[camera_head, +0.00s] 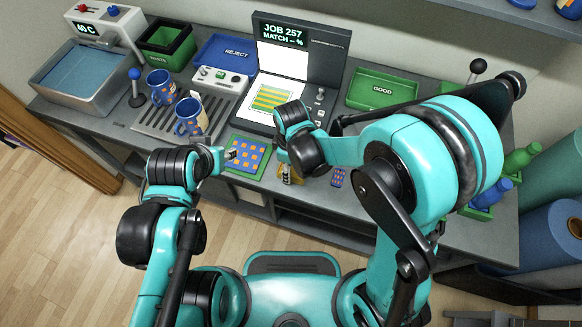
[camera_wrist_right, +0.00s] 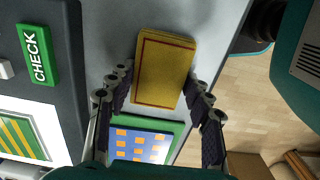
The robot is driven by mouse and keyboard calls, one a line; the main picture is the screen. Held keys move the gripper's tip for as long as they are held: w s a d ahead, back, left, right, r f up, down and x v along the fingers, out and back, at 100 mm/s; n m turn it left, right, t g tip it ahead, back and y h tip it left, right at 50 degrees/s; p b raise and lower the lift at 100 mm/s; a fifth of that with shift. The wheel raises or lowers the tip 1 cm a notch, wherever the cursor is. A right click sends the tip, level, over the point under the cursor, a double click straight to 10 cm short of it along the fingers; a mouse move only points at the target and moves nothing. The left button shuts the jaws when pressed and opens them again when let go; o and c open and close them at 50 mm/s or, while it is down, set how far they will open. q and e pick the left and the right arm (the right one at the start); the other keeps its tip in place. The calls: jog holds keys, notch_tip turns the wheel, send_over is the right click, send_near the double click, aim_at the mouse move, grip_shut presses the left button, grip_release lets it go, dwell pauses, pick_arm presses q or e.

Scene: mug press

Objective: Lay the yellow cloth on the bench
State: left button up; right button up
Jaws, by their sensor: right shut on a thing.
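The folded yellow cloth (camera_wrist_right: 163,68), with a thin red border line, is between the fingers of my right gripper (camera_wrist_right: 158,86). In the head view a little of the cloth (camera_head: 298,171) shows beside my right gripper (camera_head: 287,177), near the front edge of the bench (camera_head: 210,155). Whether the cloth touches the bench top is hard to tell. My left gripper (camera_head: 232,156) is at the left part of the green-framed mat; its finger opening is too small to judge.
The green-framed mat (camera_head: 234,169) with blue and orange squares lies left of the cloth. A small patterned piece (camera_head: 339,177) lies to its right. The job screen machine (camera_head: 262,117) stands behind. Two blue mugs (camera_head: 186,127) stand on the rack at left.

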jog(key=shift+s, duration=0.1)
jog(key=o, duration=1.1)
jog(key=shift+f, duration=0.1)
jog(key=shift+r, duration=0.45)
notch_tip(320, 180, up, 12)
jog(key=f+p, duration=0.1)
jog(key=p, duration=0.3)
jog(key=s+d+r+m+t, duration=0.1)
jog(key=d+r+m+t, duration=0.1)
jog(key=d, duration=0.4)
jog(key=s+d+r+m+t, duration=0.2)
jog(key=d+r+m, duration=0.2)
jog(key=d+m, duration=0.2)
jog(key=s+d+r+m+t, duration=0.1)
jog(key=d+r+m+t, duration=0.2)
jog(key=d+m, duration=0.3)
jog(key=shift+s+d, duration=0.25)
jog(key=shift+s, duration=0.15)
